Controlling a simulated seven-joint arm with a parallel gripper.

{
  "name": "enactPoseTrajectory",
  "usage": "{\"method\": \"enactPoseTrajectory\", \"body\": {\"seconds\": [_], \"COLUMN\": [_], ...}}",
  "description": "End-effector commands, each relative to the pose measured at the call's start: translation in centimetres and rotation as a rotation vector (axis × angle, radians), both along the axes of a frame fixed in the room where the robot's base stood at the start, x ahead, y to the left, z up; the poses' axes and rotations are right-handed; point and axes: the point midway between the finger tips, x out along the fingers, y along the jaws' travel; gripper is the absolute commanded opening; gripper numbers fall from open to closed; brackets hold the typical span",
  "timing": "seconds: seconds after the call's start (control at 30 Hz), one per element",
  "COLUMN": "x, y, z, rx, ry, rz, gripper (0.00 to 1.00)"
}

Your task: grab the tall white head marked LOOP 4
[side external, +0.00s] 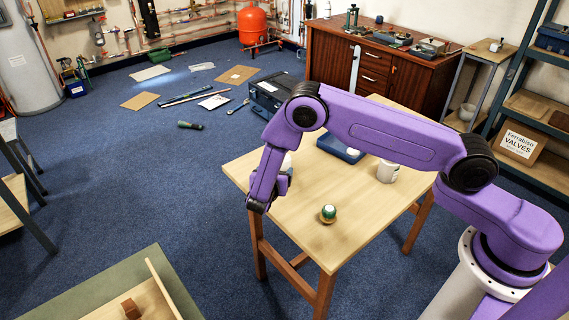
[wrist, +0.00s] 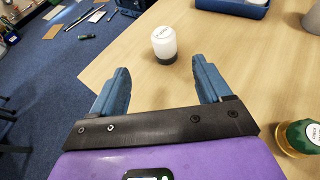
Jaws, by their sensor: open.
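A tall white head (wrist: 164,42) with a dark base stands upright on the table (wrist: 250,70); the small print on its top is too small to read surely. In the side view its white top (side external: 287,160) shows just behind my gripper, its lower part hidden. My gripper (wrist: 160,80) is open and empty, its two blue fingers apart. In the wrist view, the head stands beyond the fingertips, roughly in line with the gap and not between them. In the side view, my gripper (side external: 285,178) is low over the table's left part, its fingers mostly hidden.
A short brass piece with a green and white top (side external: 328,213) stands near the table's front; it also shows right of my gripper (wrist: 300,138). A white cup-like object (side external: 388,173) stands to the right. A blue tray (side external: 341,148) lies at the back. Bare tabletop lies between them.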

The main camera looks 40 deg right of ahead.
Motion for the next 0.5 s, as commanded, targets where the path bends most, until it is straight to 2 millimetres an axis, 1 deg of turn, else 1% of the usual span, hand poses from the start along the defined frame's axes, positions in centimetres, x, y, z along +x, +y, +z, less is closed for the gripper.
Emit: {"method": "enactPoseTrajectory", "body": {"seconds": [0.03,0.3,0.5], "x": [0.5,3.6,5.4], "y": [-0.9,-4.5,-6.5], "z": [-0.4,-2.4,-3.5], "rx": [-0.001,0.001,0.002], "ry": [0.001,0.001,0.001], "rz": [-0.005,-0.005,-0.004], "gripper": [0.77,0.77,0.77]}}
